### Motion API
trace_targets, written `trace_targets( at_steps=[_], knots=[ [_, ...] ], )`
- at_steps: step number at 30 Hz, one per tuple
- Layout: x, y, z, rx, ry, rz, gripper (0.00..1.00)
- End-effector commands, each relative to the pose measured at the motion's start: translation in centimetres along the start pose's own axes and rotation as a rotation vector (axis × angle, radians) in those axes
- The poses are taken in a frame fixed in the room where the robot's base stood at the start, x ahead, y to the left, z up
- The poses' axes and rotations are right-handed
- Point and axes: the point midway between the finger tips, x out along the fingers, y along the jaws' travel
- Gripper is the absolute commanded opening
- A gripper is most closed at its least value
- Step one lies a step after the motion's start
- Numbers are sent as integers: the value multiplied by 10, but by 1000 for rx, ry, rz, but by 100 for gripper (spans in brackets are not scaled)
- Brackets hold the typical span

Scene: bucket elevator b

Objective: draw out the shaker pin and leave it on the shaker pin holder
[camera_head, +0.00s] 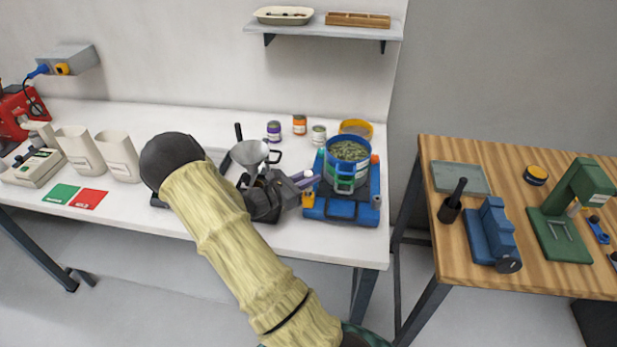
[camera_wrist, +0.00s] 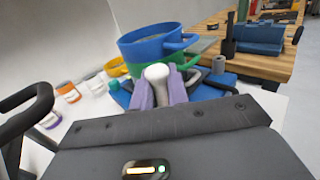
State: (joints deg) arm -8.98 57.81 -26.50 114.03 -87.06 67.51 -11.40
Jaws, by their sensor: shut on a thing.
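The blue shaker (camera_head: 340,205) stands at the right end of the white bench, with a blue and green sieve (camera_head: 347,165) of green leafy bits on it. The sieve also shows in the wrist view (camera_wrist: 150,45). My gripper (camera_head: 307,182) is at the shaker's left side. In the wrist view its purple fingers (camera_wrist: 164,90) are shut on the shaker pin, whose white round knob (camera_wrist: 157,72) shows between them. The pin's shaft is hidden, so I cannot tell how deep it sits. I cannot make out the shaker pin holder for certain.
A metal funnel (camera_head: 250,154) stands close left of my gripper. Small jars (camera_head: 299,125) and a yellow bowl (camera_head: 356,128) stand behind the shaker. A wooden table (camera_head: 450,153) with tools is at the right, across a gap. Some bare bench lies in front.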

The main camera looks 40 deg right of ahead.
Motion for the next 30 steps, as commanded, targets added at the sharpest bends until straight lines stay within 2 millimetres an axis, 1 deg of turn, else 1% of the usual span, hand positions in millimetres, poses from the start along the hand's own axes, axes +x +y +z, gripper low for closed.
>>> trace_targets(
  at_steps=[30],
  knots=[
    [1,0,-21,1,0,-1,0]
  ],
)
